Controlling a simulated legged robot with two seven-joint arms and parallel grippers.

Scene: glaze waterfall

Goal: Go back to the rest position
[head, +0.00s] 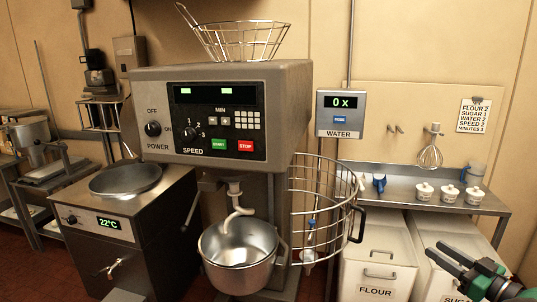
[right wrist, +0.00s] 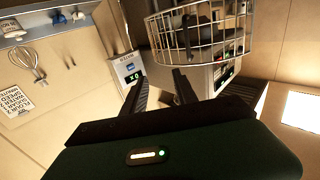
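My right gripper (head: 434,250) is at the lower right of the head view, in front of the white sugar bin (head: 443,285). Its dark fingers point left. In the right wrist view its two fingers (right wrist: 158,83) stand apart with nothing between them, so it is open and empty. My left gripper is not in the head view.
The mixer (head: 290,110) stands in the middle with its steel bowl (head: 238,262) and wire guard (head: 318,215), left of my right gripper. The flour bin (head: 377,262) and a steel shelf (head: 400,190) with several white jars are near it. A water meter (head: 340,113) hangs on the wall.

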